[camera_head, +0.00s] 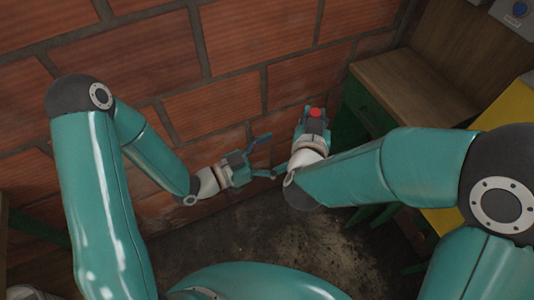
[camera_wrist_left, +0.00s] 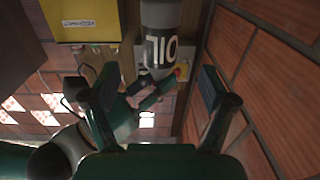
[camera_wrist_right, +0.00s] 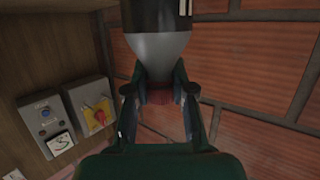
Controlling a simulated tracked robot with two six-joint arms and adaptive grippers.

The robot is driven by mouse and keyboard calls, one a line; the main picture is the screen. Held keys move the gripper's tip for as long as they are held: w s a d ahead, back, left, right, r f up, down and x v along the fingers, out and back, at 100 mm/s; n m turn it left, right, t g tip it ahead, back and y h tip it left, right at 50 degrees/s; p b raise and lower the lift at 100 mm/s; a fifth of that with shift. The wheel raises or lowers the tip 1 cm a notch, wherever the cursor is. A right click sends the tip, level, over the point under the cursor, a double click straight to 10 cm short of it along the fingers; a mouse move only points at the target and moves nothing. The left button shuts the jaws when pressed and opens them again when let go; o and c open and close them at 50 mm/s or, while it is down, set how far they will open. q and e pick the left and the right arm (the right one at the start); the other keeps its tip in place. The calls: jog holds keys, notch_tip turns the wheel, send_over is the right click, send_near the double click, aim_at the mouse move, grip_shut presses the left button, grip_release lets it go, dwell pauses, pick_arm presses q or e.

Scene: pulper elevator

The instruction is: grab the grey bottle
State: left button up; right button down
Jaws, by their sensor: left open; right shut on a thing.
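The grey bottle (camera_wrist_left: 161,14), with a dark band lettered "OIL", shows at the top of the left wrist view. Its grey shoulder (camera_wrist_right: 158,48) and red cap also show in the right wrist view, between the fingers of my right gripper (camera_wrist_right: 160,92). My right gripper is shut on the bottle near its cap. In the head view the red cap (camera_head: 317,113) shows at that gripper, and the bottle's body is mostly hidden. My left gripper (camera_head: 266,157) is open and empty, to the left of the right gripper, its fingers spread toward it.
A brick wall (camera_head: 150,55) stands close behind both grippers. A wooden-topped cabinet (camera_head: 405,85) with green sides is at right. Control boxes with a blue button (camera_wrist_right: 43,118) and a red switch (camera_wrist_right: 97,115) are on a wooden panel. Dark floor (camera_head: 300,245) lies below.

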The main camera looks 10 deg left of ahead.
pick_arm(q)
jog(key=x, duration=1)
jog(key=c, duration=1.4)
jog(key=shift+c, duration=0.2)
pick_arm(e)
jog(key=c, duration=0.9)
grip_release()
